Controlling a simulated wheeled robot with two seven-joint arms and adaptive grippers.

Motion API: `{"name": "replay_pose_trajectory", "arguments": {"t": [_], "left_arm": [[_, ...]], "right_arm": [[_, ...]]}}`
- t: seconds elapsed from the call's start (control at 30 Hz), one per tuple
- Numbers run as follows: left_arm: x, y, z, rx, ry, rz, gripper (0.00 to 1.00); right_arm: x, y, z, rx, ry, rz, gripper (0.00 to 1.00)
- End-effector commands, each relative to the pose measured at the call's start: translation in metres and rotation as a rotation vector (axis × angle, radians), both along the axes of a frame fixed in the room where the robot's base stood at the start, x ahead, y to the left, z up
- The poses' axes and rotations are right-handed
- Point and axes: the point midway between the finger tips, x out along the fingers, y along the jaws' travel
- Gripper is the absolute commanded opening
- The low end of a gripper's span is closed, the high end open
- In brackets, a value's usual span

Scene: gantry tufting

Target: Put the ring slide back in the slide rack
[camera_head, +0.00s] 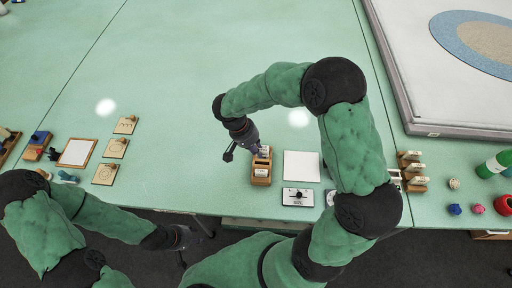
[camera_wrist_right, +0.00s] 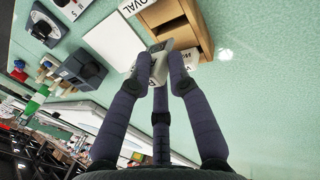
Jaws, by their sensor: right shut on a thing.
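The slide rack (camera_head: 261,181) is a small wooden box with compartments near the table's front edge. A white slide labelled OVAL (camera_wrist_right: 136,4) sits in it in the right wrist view, where the rack's wooden wall (camera_wrist_right: 203,28) also shows. My right gripper (camera_head: 262,152) is at the rack's far end. In the right wrist view the gripper (camera_wrist_right: 160,62) is shut on a pale slide (camera_wrist_right: 159,70), whose label is mostly hidden by the fingers. The slide is tilted, close against the rack; I cannot tell if it is inside a slot. My left gripper (camera_head: 193,243) is low at the front edge, empty, its fingers spread.
A white square sheet (camera_head: 301,166) lies right of the rack, with a grey device (camera_head: 298,197) in front. Labelled wooden blocks (camera_head: 413,168) stand further right, beyond my right arm. Wooden tiles (camera_head: 116,148) lie at the left. The table behind the rack is clear.

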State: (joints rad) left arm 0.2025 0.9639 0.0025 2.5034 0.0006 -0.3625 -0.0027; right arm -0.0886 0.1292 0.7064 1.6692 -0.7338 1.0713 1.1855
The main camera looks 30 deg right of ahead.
Motion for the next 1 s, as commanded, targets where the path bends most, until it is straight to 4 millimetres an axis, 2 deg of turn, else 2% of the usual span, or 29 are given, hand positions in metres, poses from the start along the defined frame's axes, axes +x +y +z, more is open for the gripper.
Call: {"name": "replay_pose_trajectory", "arguments": {"t": [1.0], "left_arm": [[0.000, 0.000, -0.046, 0.000, 0.000, 0.000, 0.40]], "right_arm": [[0.000, 0.000, -0.059, 0.000, -0.001, 0.000, 0.00]]}}
